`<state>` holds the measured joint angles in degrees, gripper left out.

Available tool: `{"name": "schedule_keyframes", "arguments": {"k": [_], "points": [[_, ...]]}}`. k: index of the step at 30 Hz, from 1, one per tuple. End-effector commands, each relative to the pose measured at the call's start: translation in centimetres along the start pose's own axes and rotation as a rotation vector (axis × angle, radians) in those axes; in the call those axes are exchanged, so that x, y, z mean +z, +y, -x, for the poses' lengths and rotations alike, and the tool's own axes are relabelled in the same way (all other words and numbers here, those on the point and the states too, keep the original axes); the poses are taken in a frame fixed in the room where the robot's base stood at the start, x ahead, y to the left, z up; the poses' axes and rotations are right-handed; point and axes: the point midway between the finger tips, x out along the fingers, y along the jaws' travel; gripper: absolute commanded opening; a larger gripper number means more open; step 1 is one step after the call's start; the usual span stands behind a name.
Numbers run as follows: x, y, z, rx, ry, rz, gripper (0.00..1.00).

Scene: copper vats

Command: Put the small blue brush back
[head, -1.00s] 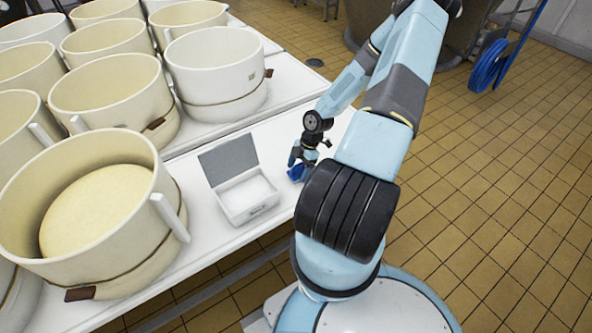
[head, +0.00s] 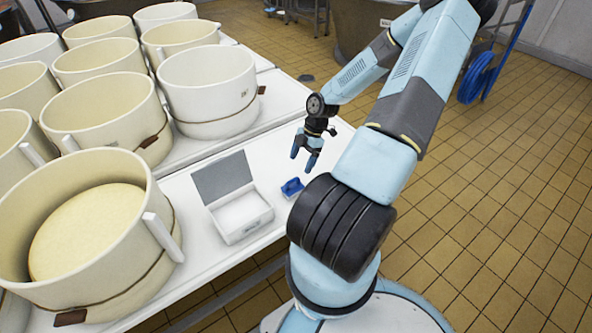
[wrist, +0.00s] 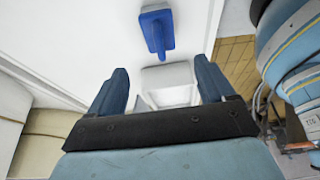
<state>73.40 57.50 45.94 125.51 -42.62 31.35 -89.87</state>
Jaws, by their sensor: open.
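The small blue brush (head: 292,187) lies on the white table, just right of the open white box and apart from it. In the wrist view the brush (wrist: 156,30) shows a wide block and a narrower handle, beyond my fingers. My gripper (head: 303,161) is open and empty, above the table and a little beyond the brush. In the wrist view its two blue fingers (wrist: 160,72) stand wide apart with nothing between them touching.
The white box (head: 240,225) has its grey lid raised; its inside looks empty. Large cream vats (head: 90,225) crowd the table to the left, one holding a pale yellow round. The table strip (head: 345,135) right of my gripper is clear. Tiled floor lies beyond the edge.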

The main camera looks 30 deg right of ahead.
Motion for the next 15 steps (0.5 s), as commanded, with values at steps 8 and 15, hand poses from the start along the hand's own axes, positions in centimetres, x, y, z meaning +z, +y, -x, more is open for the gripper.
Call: {"name": "schedule_keyframes", "arguments": {"k": [8,15], "points": [[-0.1,0.0,1.0,-0.004,-0.007,-0.004,0.82],[-1.3,-0.3,3.7,-0.066,-0.113,-0.101,0.82]]}}
